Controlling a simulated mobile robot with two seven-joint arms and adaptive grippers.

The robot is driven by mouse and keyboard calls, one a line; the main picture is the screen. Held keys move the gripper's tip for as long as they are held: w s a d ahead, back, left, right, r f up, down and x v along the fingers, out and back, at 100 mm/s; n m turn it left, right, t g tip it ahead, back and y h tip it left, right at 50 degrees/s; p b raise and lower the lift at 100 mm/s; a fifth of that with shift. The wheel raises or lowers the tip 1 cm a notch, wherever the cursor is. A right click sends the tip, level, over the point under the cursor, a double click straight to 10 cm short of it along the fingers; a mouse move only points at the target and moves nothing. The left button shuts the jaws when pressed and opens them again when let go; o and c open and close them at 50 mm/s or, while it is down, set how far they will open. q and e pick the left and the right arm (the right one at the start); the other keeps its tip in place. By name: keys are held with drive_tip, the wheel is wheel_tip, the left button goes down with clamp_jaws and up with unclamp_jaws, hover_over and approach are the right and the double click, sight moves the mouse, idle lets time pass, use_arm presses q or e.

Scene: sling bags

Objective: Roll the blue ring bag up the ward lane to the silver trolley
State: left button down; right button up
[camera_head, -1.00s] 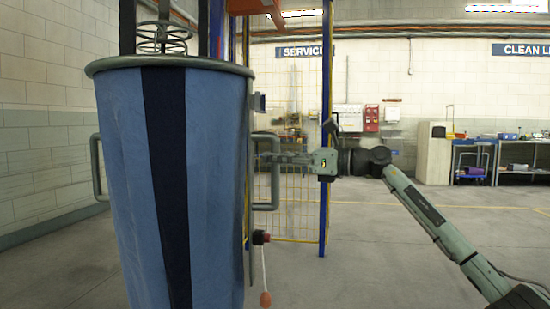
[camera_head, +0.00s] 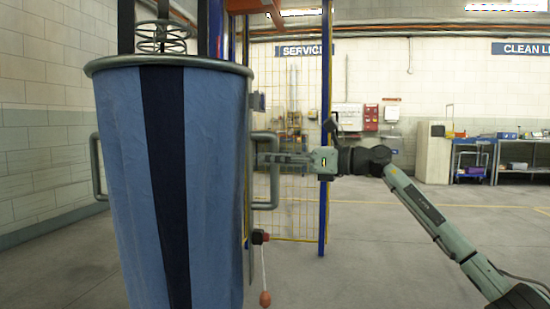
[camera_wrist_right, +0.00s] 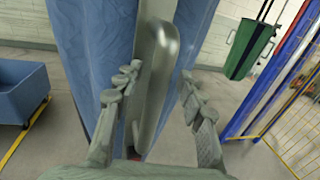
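The blue ring bag (camera_head: 216,180) stands large at the left of the head view, upright, with a dark stripe and a grey-green ring rim. It has a side handle at the left (camera_head: 97,166) and one at the right (camera_head: 274,190). My right gripper (camera_head: 262,158) is at the right handle. In the right wrist view its fingers (camera_wrist_right: 158,80) are apart, one on each side of the grey handle bar (camera_wrist_right: 153,105); I cannot tell whether they touch it. My left gripper is not in view. I cannot make out a silver trolley.
A yellow mesh panel (camera_head: 300,100) with a blue post (camera_head: 325,215) stands behind the handle. A red-tipped cord (camera_head: 265,298) hangs beside the bag. A blue cart (camera_head: 472,158) and bench are far right. Open concrete floor (camera_head: 400,260) lies at the right.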

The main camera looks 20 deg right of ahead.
idle(0.6)
drive_tip(key=v, duration=1.2)
